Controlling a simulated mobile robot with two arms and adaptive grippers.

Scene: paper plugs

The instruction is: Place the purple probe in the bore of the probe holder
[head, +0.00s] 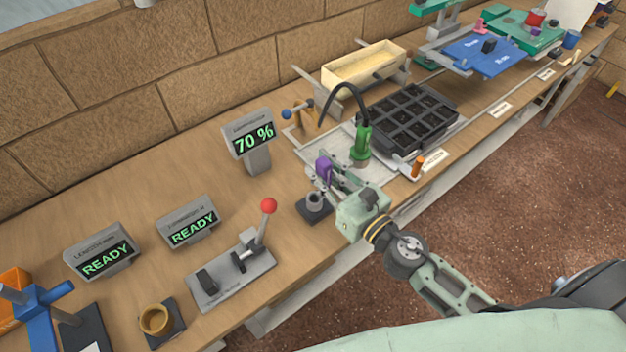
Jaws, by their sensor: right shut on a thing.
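The purple probe (323,168) is between the fingers of my right gripper (327,176), which is shut on it. The gripper's fingers hide part of the probe. A small grey cylinder on a dark square base (316,209), which looks like the probe holder, stands near the table's front edge, just below the probe in the head view. The probe appears above the holder and apart from it; its lower end and the bore are too small to make out clearly. My left gripper is not in view.
A red-knobbed lever fixture (232,279) stands left of the holder. A green tool with a black hose (362,145) and a black compartment tray (408,117) stand to the right. A "70 %" display (252,139) is behind. Bare wood lies left of the holder.

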